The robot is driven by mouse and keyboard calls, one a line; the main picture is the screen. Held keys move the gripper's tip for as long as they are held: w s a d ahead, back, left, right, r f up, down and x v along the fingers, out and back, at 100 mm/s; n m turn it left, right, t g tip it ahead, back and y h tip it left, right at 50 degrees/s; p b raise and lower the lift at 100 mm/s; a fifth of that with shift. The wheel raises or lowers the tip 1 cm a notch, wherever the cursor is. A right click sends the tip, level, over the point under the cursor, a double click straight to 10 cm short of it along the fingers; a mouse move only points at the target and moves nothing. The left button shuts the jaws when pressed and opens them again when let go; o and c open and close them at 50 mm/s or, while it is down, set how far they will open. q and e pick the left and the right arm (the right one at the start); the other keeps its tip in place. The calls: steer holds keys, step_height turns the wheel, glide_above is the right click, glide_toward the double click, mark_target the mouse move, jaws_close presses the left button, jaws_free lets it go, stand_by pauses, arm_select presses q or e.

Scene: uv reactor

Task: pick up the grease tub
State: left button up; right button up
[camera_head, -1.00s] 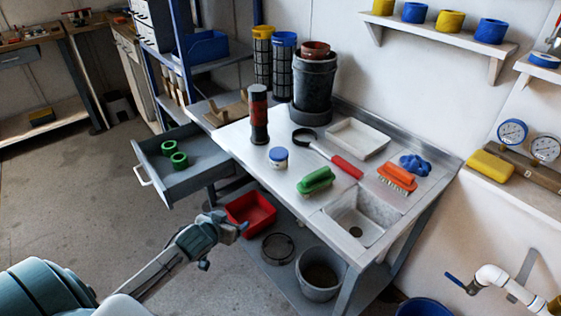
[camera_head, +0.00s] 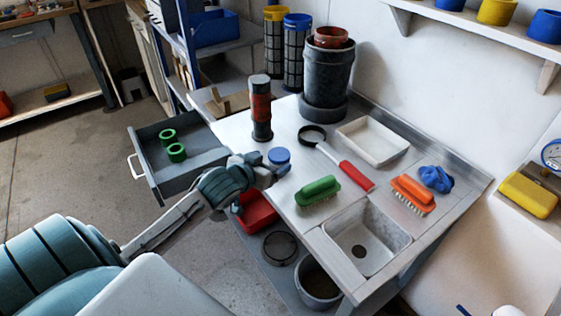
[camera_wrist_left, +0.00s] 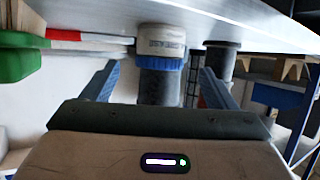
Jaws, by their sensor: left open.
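The grease tub (camera_head: 279,156) is a small white tub with a blue lid, standing on the workbench near its left front edge. My left gripper (camera_head: 264,168) is open at the bench edge, just in front of the tub, and hides its lower part. In the left wrist view, which looks upside down, the tub (camera_wrist_left: 162,42) shows its label and blue lid. It lies ahead between the two spread fingers (camera_wrist_left: 160,85), not clasped. My right gripper is not in view.
A dark red-banded cylinder (camera_head: 261,108) stands behind the tub. A magnifier with a red handle (camera_head: 356,176) and a green brush (camera_head: 317,190) lie to the right. An open drawer (camera_head: 150,168) juts out left; a red bin (camera_head: 257,210) sits below.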

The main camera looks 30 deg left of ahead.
mark_target(281, 155)
arm_select(q)
steer(key=x, duration=0.7)
steer(key=shift+w, duration=0.1)
steer(key=c, duration=1.1)
